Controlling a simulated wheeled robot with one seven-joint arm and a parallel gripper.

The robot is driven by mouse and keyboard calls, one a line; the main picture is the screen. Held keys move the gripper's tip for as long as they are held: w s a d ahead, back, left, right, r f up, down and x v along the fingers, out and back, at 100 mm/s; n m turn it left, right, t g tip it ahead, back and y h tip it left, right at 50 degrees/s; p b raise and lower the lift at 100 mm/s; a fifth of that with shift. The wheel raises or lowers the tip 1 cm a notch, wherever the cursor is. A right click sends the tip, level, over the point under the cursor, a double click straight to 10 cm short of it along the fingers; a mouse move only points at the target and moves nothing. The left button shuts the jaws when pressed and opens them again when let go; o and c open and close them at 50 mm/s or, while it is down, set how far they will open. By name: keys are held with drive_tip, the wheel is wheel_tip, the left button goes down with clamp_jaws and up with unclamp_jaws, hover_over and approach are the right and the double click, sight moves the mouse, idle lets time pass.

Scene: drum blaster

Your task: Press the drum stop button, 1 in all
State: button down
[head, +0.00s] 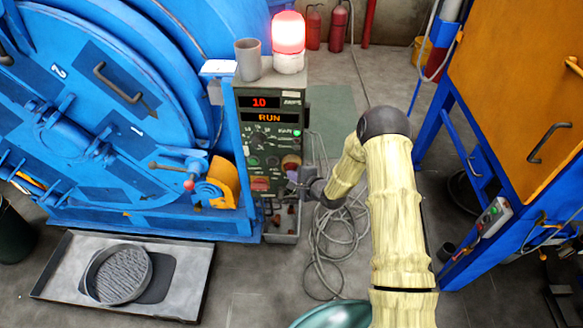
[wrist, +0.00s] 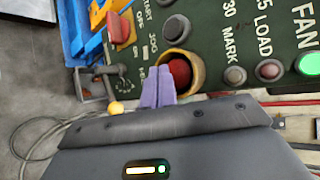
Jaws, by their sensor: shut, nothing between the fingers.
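The control panel (head: 268,135) stands on the blue drum machine, its displays reading "10" and "RUN". A round red button sits recessed in a yellow collar (head: 291,161) at the panel's lower right; in the wrist view the red button (wrist: 179,71) shows inside it. I see no readable "stop" label. My gripper (head: 296,178) is just below and in front of the collar in the head view. In the wrist view its purple fingers (wrist: 157,88) are shut and empty, their tips beside the collar's left edge. Whether they touch it I cannot tell.
A lit red beacon (head: 288,36) and a grey cup (head: 248,59) stand above the panel. Cables (head: 335,235) lie on the floor below.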

drive_tip(key=shift+w, duration=0.95)
idle(1.1)
drive_tip(key=shift+s, duration=1)
drive_tip(key=shift+s+a+p, duration=0.1)
drive_tip(key=shift+s+p, duration=0.5)
drive_tip(key=shift+s, duration=1.85)
